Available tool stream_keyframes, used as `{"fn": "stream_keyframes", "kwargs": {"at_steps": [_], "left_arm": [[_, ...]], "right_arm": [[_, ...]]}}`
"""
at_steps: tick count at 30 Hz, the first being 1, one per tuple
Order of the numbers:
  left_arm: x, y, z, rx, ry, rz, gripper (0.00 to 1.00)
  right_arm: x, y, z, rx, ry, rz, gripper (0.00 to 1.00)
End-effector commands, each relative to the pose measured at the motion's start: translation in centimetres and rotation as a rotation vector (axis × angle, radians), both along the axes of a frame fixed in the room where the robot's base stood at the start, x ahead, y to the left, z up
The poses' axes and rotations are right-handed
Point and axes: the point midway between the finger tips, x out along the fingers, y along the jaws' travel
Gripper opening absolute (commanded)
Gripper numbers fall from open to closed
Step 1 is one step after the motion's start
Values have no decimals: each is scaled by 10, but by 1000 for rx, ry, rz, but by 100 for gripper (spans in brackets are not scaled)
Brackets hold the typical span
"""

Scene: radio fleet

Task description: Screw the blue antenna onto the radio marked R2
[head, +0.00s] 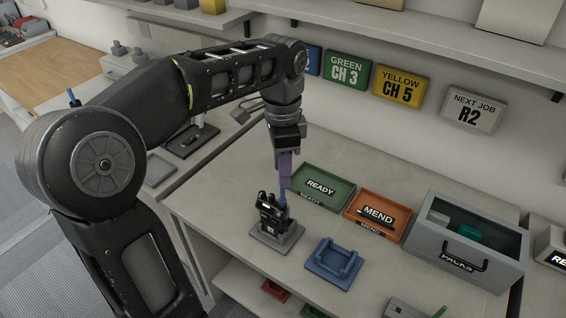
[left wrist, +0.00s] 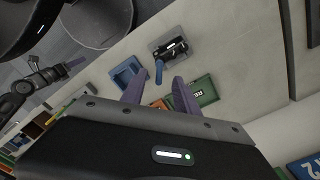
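A black radio (head: 270,213) stands in a grey cradle (head: 278,238) on the bench; I cannot read its marking. A blue antenna (head: 283,198) stands upright at its top; whether it is fully seated I cannot tell. My left gripper (head: 285,172) is just above the antenna, pointing down. In the left wrist view, its purple fingers (left wrist: 160,82) are apart, with the blue antenna (left wrist: 159,70) showing in the gap near their tips, and the radio (left wrist: 172,48) beyond. The right gripper (left wrist: 74,63) seems to show small at the left there; its opening is unclear.
An empty blue cradle (head: 334,263) stands right of the radio. Behind are a green READY tray (head: 322,187) and an orange MEND tray (head: 377,215). A grey PACKS bin (head: 465,245) stands at right. A wall sign (head: 470,110) reads NEXT JOB R2.

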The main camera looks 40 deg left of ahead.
Motion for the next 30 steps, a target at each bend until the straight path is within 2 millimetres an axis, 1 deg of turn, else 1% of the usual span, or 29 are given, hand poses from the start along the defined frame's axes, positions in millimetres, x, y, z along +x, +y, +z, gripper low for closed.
{"fn": "stream_keyframes", "kwargs": {"at_steps": [9,12,15,19,25,30], "left_arm": [[-2,-1,-45,-2,6,0,37],[-2,-1,-57,-1,5,0,37],[-2,-1,-65,0,3,0,37],[-1,-1,-69,0,1,0,37],[-1,-1,-69,0,1,0,37],[-1,-1,-69,0,1,0,23]], "right_arm": [[0,0,4,-1,1,-1,36],[-1,0,5,-2,2,-1,36],[-1,0,5,-2,2,-1,36],[-1,0,5,-2,3,-1,36],[-1,0,5,-2,3,-1,36],[-1,0,5,-2,3,-1,36]]}}
